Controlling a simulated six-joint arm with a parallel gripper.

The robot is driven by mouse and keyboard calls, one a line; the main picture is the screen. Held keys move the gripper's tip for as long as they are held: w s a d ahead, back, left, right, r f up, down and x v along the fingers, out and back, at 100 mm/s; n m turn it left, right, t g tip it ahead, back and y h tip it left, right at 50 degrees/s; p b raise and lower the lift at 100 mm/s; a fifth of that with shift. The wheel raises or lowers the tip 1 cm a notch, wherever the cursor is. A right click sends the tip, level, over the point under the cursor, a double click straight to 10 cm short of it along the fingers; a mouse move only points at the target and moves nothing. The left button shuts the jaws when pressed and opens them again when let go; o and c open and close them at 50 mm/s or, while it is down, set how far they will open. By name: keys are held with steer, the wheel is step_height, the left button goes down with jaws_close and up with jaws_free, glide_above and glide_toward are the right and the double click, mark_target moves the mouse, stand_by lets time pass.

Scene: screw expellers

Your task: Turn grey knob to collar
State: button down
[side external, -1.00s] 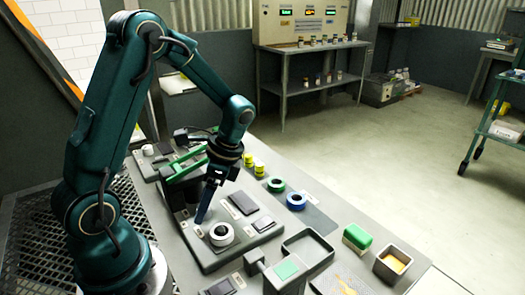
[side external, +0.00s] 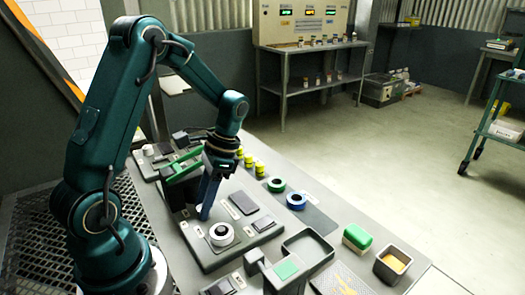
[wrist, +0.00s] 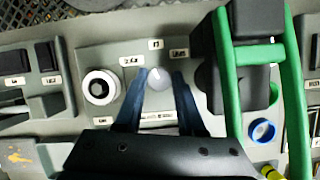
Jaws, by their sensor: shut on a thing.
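The grey knob (wrist: 158,82) stands on a grey panel (wrist: 95,55) in the wrist view, between the two blue fingers of my gripper (wrist: 160,84). My gripper is shut on the knob. Three small labels sit in an arc behind the knob; their text is too small to read, so I cannot tell which one says collar. In the side external view my gripper (side external: 205,213) points down onto the panel, and its fingers hide the knob there.
A white ring-shaped dial (wrist: 100,87) with a dark centre is left of the knob; it also shows in the side external view (side external: 221,235). A green frame (wrist: 226,80) stands close on the right.

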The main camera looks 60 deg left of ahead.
steer(key=c, duration=0.5)
jaws_free()
steer(key=shift+r, duration=0.1)
steer(key=shift+v, duration=2.5)
